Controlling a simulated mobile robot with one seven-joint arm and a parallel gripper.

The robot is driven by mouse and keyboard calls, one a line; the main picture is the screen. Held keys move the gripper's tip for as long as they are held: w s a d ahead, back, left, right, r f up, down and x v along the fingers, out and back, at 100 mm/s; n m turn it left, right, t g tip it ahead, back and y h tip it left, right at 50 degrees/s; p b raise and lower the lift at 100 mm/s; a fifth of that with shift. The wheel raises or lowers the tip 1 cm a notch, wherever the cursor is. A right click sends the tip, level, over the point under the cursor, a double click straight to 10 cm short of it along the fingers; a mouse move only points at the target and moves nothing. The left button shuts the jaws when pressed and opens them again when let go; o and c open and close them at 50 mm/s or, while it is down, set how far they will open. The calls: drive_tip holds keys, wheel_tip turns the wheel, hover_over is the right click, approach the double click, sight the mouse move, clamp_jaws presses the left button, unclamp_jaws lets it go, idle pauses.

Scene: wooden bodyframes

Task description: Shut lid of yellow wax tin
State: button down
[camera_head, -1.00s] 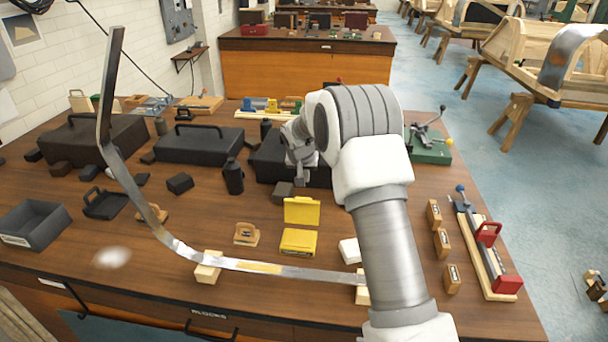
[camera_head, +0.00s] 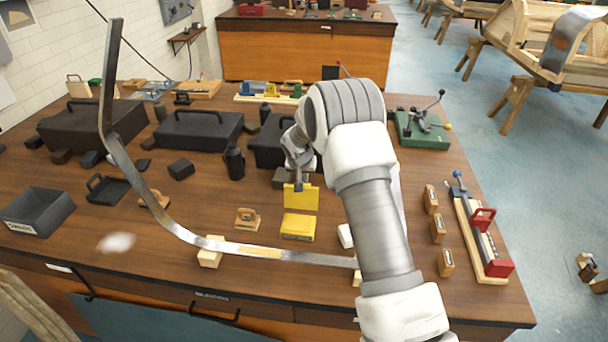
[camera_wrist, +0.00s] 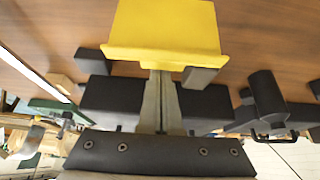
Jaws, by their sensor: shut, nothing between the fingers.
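The yellow wax tin (camera_head: 298,227) stands on the wooden workbench, its lid (camera_head: 303,197) raised upright at the back edge. In the head view my gripper (camera_head: 299,186) is at the top of the lid, on its far side. In the wrist view the yellow lid (camera_wrist: 163,30) fills the top middle, and the shut fingers (camera_wrist: 161,76) reach its lower edge. The fingers are together with nothing between them. I cannot tell for certain whether they touch the lid. The tin's base is not distinguishable from the lid in the wrist view.
A bent metal strip (camera_head: 290,257) on wooden blocks crosses in front of the tin. A wooden-handled block (camera_head: 247,218) stands left of it and a white block (camera_head: 346,236) right. Dark toolboxes (camera_head: 198,135) stand behind.

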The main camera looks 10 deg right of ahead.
drive_tip(key=shift+s+a+f+b, duration=0.1)
drive_tip(key=shift+f+b, duration=0.05)
drive_tip(key=shift+b, duration=0.9)
drive_tip(key=shift+s+r+b, duration=0.1)
drive_tip(key=shift+r+b, duration=0.1)
drive_tip(key=shift+b, duration=0.15)
drive_tip(key=shift+s+a+t+b, duration=0.15)
drive_tip(key=shift+t+b, duration=0.25)
drive_tip(key=shift+b, duration=0.8)
